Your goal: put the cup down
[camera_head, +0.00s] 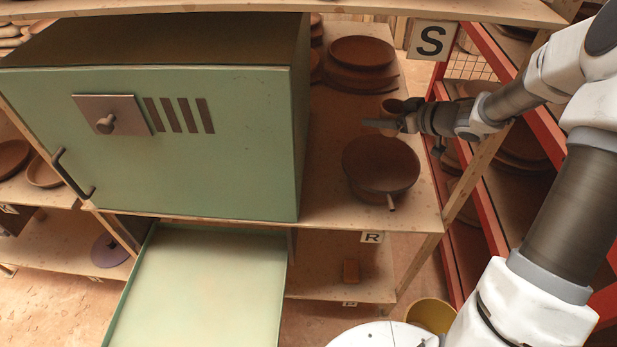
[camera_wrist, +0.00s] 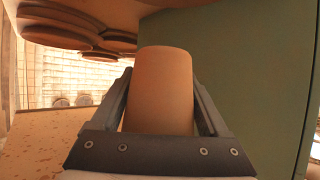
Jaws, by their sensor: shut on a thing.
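The cup (camera_wrist: 160,88) is a plain terracotta cup, held between the two dark fingers of my gripper (camera_wrist: 162,100) in the wrist view. In the head view a small part of the cup (camera_head: 392,105) shows at my gripper (camera_head: 388,122), over the right part of the wooden shelf (camera_head: 330,150). My gripper is shut on the cup, behind the large brown bowl (camera_head: 381,166) and in front of the stacked plates. I cannot tell whether the cup's base touches the shelf.
A green kiln-like box (camera_head: 200,150) stands left on the shelf, with a green tray (camera_head: 200,290) low in front. Stacked brown plates (camera_head: 361,55) are at the back. A red rack (camera_head: 480,200) stands to the right. Some bare shelf lies between box and bowl.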

